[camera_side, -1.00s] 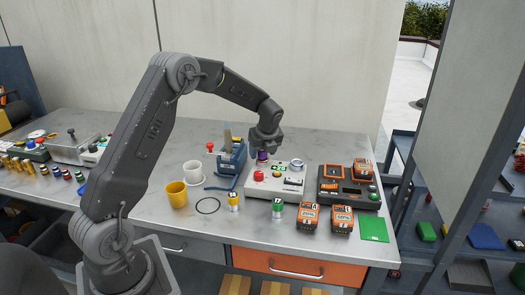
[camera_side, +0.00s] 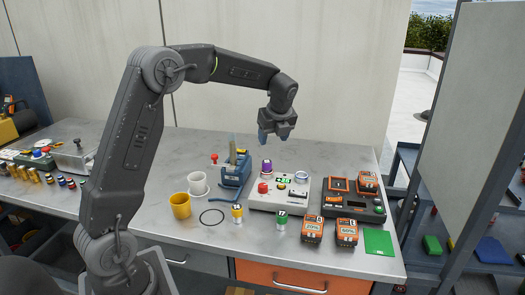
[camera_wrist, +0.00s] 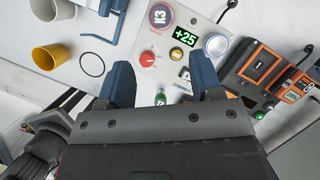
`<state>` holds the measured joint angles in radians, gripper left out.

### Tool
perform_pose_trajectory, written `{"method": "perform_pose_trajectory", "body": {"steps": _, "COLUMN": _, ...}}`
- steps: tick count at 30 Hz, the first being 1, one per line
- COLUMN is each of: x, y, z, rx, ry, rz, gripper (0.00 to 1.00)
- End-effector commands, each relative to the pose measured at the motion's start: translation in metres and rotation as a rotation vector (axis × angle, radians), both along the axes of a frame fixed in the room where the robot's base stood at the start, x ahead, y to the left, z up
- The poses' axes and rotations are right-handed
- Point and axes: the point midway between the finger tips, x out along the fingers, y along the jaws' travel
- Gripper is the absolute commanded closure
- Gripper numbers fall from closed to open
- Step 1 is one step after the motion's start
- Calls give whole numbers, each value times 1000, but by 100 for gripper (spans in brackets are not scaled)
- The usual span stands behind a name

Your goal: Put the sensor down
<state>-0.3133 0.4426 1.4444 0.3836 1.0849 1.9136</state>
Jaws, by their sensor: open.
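A purple-sided sensor (camera_side: 266,166) stands on the back left of the pale tester box (camera_side: 264,205). In the wrist view its round top (camera_wrist: 160,16) reads K3, and the tester's green display (camera_wrist: 185,37) reads +25. A yellow-banded sensor (camera_side: 237,214) and a green-banded sensor (camera_side: 281,221) stand on the bench in front of the tester. My gripper (camera_side: 276,138) is open and empty, raised above the tester and apart from the purple sensor. Both blue fingers (camera_wrist: 163,82) show in the wrist view with nothing held between them.
A yellow cup (camera_side: 180,206), a white cup (camera_side: 197,184) and a black ring (camera_side: 212,217) lie left of the tester. A blue tool stand (camera_side: 236,170) is close behind. An orange-and-black charger (camera_side: 350,206), orange battery packs (camera_side: 347,232) and a green mat (camera_side: 378,242) are right.

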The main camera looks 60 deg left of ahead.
Motion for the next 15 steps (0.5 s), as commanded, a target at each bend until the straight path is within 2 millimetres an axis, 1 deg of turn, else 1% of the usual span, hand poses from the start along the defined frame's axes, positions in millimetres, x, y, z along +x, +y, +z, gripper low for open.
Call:
{"method": "perform_pose_trajectory", "body": {"steps": 2, "x": -7, "y": -11, "z": 11, "rx": -13, "ry": -38, "rz": 43, "gripper": 41}}
{"method": "perform_pose_trajectory", "body": {"steps": 5, "x": -25, "y": -37, "z": 31, "rx": -54, "ry": -131, "rz": 166, "gripper": 41}}
{"method": "perform_pose_trajectory", "body": {"steps": 8, "x": -56, "y": -71, "z": 52, "rx": -128, "ry": -254, "rz": 352, "gripper": 41}}
{"method": "perform_pose_trajectory", "body": {"steps": 9, "x": -71, "y": -85, "z": 59, "rx": -165, "ry": -304, "rz": 437, "gripper": 41}}
{"method": "perform_pose_trajectory", "body": {"steps": 11, "x": -93, "y": -105, "z": 67, "rx": -224, "ry": -373, "rz": 562, "gripper": 41}}
{"method": "perform_pose_trajectory", "body": {"steps": 12, "x": -108, "y": -118, "z": 71, "rx": -265, "ry": -415, "rz": 647, "gripper": 41}}
{"method": "perform_pose_trajectory", "body": {"steps": 14, "x": -131, "y": -136, "z": 76, "rx": -331, "ry": -474, "rz": 775, "gripper": 41}}
{"method": "perform_pose_trajectory", "body": {"steps": 15, "x": -148, "y": -147, "z": 77, "rx": -375, "ry": -507, "rz": 862, "gripper": 41}}
